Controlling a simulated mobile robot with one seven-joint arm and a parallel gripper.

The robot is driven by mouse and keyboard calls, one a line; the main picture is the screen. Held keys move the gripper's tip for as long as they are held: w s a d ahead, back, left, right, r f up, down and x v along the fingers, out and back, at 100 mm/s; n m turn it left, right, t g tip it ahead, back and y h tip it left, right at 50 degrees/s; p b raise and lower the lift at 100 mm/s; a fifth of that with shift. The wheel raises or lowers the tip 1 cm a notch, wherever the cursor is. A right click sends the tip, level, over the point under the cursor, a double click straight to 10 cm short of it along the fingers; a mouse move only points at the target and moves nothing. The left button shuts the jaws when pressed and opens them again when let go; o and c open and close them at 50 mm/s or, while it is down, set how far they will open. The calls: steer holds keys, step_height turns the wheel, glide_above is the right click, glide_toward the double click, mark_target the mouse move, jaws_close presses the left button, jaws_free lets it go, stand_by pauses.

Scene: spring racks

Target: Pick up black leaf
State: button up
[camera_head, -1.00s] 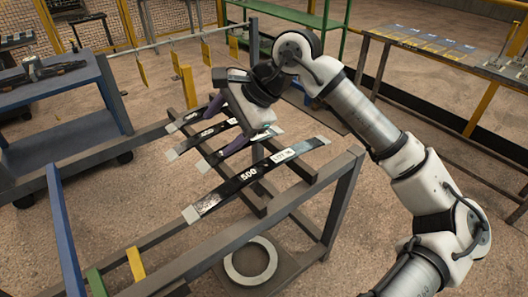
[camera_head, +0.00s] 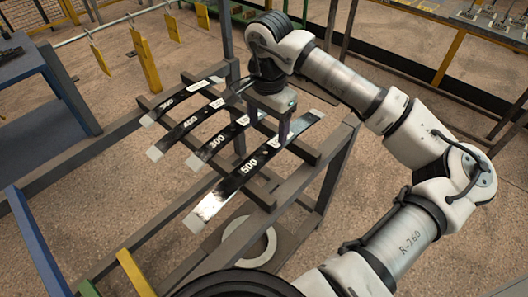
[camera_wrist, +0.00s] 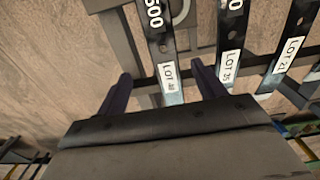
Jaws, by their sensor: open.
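Several black leaves with pale ends lie side by side across the rack. The nearest and longest is the black leaf marked 500 (camera_head: 230,188); it also shows in the wrist view (camera_wrist: 157,45) with a white LOT label. Behind it lie the leaf marked 300 (camera_head: 220,144), the leaf marked 400 (camera_head: 185,127) and another farther leaf (camera_head: 178,99). My gripper (camera_head: 264,146) points down over the far part of the 500 leaf. In the wrist view my gripper (camera_wrist: 163,88) is open and empty, its dark fingers on either side of that leaf. Their height against the leaf is unclear.
The dark metal rack (camera_head: 335,165) carries the leaves on bars. A pale ring (camera_head: 250,247) lies on its lower shelf. Yellow tags (camera_head: 146,71) hang from a rail at the back left. A blue cart (camera_head: 35,60) stands at the left.

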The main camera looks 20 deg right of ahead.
mark_target(265, 151)
steer(key=f+p, duration=0.1)
steer(key=f, duration=0.3)
steer(key=f+p, duration=0.1)
steer(key=f, duration=0.3)
steer(key=shift+w+a+f, duration=0.15)
steer(key=shift+a+f, duration=0.05)
steer(key=shift+f, duration=0.1)
steer(key=shift+c, duration=0.3)
steer(key=c, duration=1.4)
jaws_close()
steer(key=shift+r, duration=0.1)
